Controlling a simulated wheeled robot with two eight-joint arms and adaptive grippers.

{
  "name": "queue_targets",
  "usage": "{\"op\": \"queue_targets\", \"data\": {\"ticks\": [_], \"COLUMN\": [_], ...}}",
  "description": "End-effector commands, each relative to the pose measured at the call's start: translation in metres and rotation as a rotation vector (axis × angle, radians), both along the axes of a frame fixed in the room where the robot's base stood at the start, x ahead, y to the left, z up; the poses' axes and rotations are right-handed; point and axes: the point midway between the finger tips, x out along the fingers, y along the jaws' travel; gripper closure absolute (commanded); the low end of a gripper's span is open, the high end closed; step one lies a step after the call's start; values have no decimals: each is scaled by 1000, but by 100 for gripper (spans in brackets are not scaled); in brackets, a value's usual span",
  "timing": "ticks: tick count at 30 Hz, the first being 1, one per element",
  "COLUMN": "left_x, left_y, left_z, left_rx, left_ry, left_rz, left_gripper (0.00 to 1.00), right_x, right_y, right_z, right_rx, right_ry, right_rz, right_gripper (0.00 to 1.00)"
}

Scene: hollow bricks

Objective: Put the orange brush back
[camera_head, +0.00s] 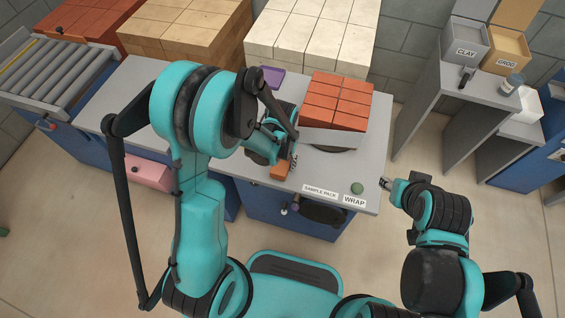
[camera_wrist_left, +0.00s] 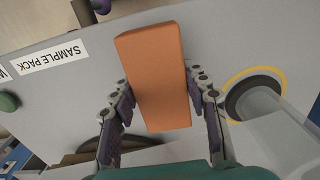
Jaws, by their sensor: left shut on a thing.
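The orange brush (camera_head: 281,171) shows as a plain orange block near the front edge of the grey bench, left of the SAMPLE PACK label. It also shows in the left wrist view (camera_wrist_left: 155,75); I see no bristles there. My left gripper (camera_head: 285,160) is shut on it, with one finger on each long side. I cannot tell whether the brush touches the bench top. My right gripper (camera_head: 385,184) is off the bench's right corner, near the WRAP label, apart from the brush. Its fingers are too small to tell open from shut.
Red bricks (camera_head: 336,102) sit stacked on the bench (camera_head: 368,170) behind the gripper. A purple tray (camera_head: 272,77) lies behind my left arm. A green button (camera_head: 357,188) is near the right corner. A yellow-ringed round fitting (camera_wrist_left: 252,80) is beside the brush. CLAY and GROG bins stand right.

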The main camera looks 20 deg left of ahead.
Motion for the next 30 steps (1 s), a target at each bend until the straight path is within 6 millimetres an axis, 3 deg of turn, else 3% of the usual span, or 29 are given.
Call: {"op": "queue_targets", "data": {"ticks": [8,9,11,23,30], "left_x": [0,0,0,0,-1], "left_y": [0,0,0,0,0], "left_z": [-2,-2,-1,4,52], "left_rx": [0,0,0,0,0], "left_ry": [0,0,0,0,0], "left_rz": [0,0,0,0,0], "left_gripper": [91,50,34,34,34], "right_x": [0,0,0,0,0], "right_y": [0,0,0,0,0], "right_z": [-3,-3,-2,4,22], "right_rx": [0,0,0,0,0], "right_ry": [0,0,0,0,0], "right_rz": [0,0,0,0,0], "right_gripper": [59,59,59,59,59]}}
